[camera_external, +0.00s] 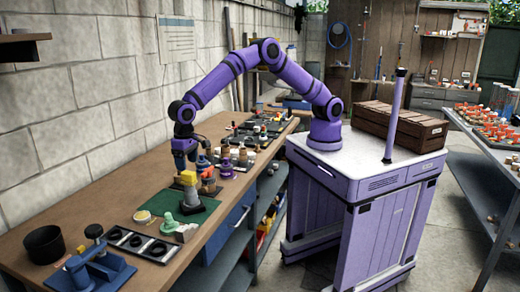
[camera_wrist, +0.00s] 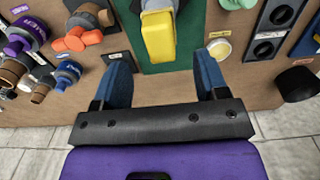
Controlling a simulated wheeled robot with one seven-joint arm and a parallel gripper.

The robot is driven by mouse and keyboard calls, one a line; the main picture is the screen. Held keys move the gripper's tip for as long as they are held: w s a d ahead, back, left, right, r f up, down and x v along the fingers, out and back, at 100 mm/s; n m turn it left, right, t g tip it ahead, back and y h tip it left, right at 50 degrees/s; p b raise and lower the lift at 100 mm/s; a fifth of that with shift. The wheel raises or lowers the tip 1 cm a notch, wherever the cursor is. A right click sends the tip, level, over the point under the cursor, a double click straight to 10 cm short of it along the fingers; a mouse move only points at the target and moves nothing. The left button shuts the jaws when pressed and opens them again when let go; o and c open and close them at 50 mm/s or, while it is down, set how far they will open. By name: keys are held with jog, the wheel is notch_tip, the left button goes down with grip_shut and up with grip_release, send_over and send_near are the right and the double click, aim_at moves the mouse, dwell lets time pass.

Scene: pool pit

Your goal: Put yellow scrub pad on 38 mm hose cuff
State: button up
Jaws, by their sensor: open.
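My gripper (camera_external: 183,160) hangs over the workbench behind the green mat. In the wrist view its two blue fingers (camera_wrist: 163,78) are spread, with nothing between them. A yellow block with a grey part (camera_external: 188,178) stands on the green mat, close to the gripper; it also shows beyond the fingers in the wrist view (camera_wrist: 159,38). A round pale yellow disc (camera_external: 142,216) lies beside the mat and shows by a label in the wrist view (camera_wrist: 219,48). I cannot tell which is the scrub pad. Coloured cuff-like fittings stand behind the mat, including a purple one (camera_external: 226,168); the 38 mm cuff cannot be identified.
A mint-green fitting (camera_external: 168,222) stands near the mat's front. A black tray with round wells (camera_external: 140,243), a blue fixture (camera_external: 98,270) and a black bowl (camera_external: 44,244) are at the near end. The block wall (camera_external: 60,130) borders the bench.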

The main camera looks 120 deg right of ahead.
aim_at(188, 173)
notch_tip(188, 173, up, 6)
jog(key=shift+r, duration=0.2)
jog(key=s+d+r+n+t, duration=0.15)
jog(key=s+d+r, duration=0.35)
jog(key=s+r, duration=0.65)
jog(key=s+d+r+n+t, duration=0.1)
jog(key=s+d+r+n, duration=0.25)
jog(key=s+r, duration=0.75)
jog(key=s+d+f+n+t, duration=0.1)
jog(key=s+d+f+n, duration=0.1)
jog(key=s, duration=1.3)
jog(key=s+d+f+n+t, duration=0.1)
jog(key=s+d, duration=0.4)
jog(key=s, duration=1.1)
jog(key=shift+d+f+n+t, duration=0.15)
jog(key=shift+f+n+t, duration=0.2)
jog(key=shift+f+n, duration=0.2)
jog(key=shift+s, duration=0.1)
